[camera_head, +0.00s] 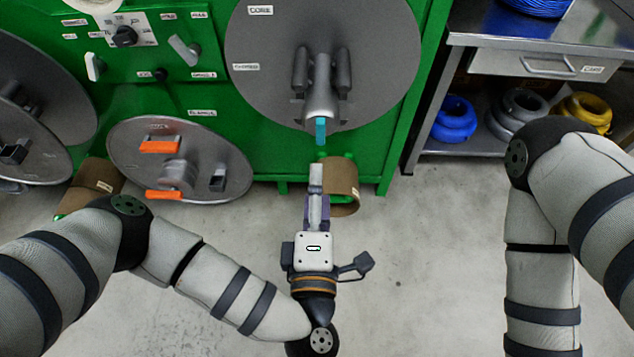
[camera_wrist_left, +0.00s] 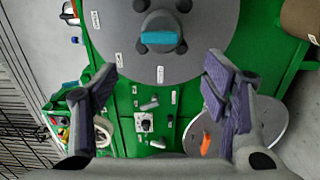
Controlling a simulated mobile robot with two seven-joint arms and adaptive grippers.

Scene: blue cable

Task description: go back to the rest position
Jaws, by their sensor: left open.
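My left gripper (camera_head: 315,180) is in front of the green machine (camera_head: 270,150), seen edge-on in the head view. In the left wrist view the left gripper (camera_wrist_left: 163,88) is open, its purple-padded fingers wide apart with nothing between them. A big grey disc (camera_head: 375,60) with a teal-tipped hub piece (camera_head: 320,130) is on the machine just beyond the gripper. The teal piece (camera_wrist_left: 158,38) also shows in the wrist view, apart from the fingers. My right arm (camera_head: 545,215) hangs at the right, bent down; its gripper is out of view.
A smaller grey disc (camera_head: 235,180) with orange parts is at lower left of the machine. A brown cylinder (camera_head: 342,178) is beside my left gripper in the head view. A metal workbench (camera_head: 540,35) with coils below stands at right. Grey floor (camera_head: 420,280) is clear between my arms.

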